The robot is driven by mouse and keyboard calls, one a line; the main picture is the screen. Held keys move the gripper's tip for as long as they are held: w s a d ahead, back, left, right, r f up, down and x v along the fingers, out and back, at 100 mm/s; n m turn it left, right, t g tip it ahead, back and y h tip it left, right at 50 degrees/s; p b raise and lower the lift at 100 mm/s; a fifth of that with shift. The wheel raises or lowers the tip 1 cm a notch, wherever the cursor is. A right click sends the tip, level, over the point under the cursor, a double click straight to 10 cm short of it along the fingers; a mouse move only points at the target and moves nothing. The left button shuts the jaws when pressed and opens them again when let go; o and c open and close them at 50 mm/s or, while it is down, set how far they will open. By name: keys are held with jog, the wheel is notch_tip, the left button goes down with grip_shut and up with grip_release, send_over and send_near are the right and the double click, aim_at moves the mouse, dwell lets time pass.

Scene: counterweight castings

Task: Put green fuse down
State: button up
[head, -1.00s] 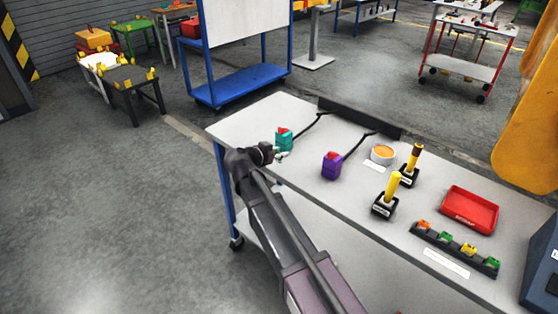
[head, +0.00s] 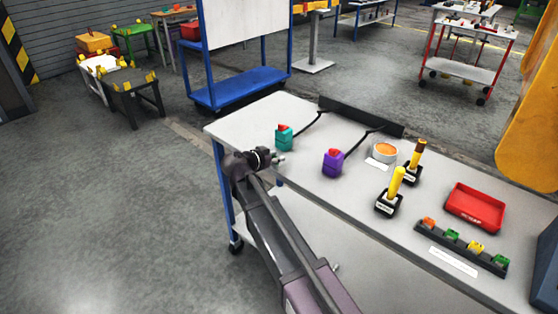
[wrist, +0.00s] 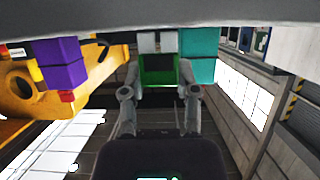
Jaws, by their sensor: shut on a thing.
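My gripper (head: 278,160) is at the table's near left edge, just in front of the teal block (head: 284,140). In the wrist view my gripper (wrist: 158,88) is shut on a green fuse (wrist: 158,68), with two pale pieces at its far end. The held fuse is too small to make out in the head view. The teal block (wrist: 197,60) shows right of the fuse in the wrist view, and the purple block (wrist: 62,62) shows at the left. A black rack (head: 434,236) at the table's right holds orange, yellow and green fuses.
Black cables run behind the blocks. The left rear corner is clear.

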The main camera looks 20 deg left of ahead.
jog(key=shift+f, duration=0.15)
jog(key=o, duration=0.9)
jog(key=shift+r, duration=0.2)
jog(key=shift+s+r, duration=0.1)
jog(key=shift+s, duration=0.1)
jog(key=shift+p+v, duration=2.3)
jog(key=shift+v, duration=3.5)
jog(key=shift+w+a, duration=0.1)
